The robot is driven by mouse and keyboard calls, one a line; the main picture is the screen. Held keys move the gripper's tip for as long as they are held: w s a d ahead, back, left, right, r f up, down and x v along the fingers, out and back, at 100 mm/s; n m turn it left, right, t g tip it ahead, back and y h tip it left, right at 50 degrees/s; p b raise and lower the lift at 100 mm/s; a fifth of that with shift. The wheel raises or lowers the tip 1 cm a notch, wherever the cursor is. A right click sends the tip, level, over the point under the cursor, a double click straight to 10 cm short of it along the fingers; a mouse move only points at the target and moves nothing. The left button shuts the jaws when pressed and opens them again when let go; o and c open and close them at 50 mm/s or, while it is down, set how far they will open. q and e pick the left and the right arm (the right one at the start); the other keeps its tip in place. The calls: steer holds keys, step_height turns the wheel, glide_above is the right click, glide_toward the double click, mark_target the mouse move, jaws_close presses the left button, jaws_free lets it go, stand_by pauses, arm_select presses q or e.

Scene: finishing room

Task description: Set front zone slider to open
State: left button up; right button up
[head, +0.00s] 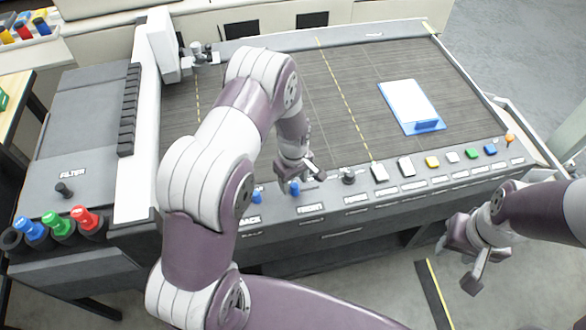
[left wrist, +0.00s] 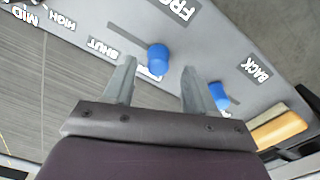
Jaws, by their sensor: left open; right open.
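The front zone slider's blue knob (head: 294,188) stands on the front panel by the FRONT label (head: 311,208). In the left wrist view this knob (left wrist: 157,57) is between the fingertips, with no clear grip on it. A SHUT label (left wrist: 103,48) lies left of it; a white label beside the knob is mostly hidden. My left gripper (left wrist: 159,66) is open and points at the panel; in the head view it is just above the front knob. My right gripper (head: 468,262) is open and empty, in front of the table.
A second blue knob (head: 257,197) by the BACK label (left wrist: 256,68) is close to my left gripper's right finger in the wrist view. A black knob (head: 348,177) and several coloured buttons line the panel. A blue clipboard (head: 424,126) lies on the dark bed.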

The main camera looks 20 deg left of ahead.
mark_target(292, 185)
arm_select(q)
step_height(292, 185, up, 10)
steer(key=b, duration=0.2)
steer(key=shift+s, duration=0.15)
steer(key=shift+a, duration=0.1)
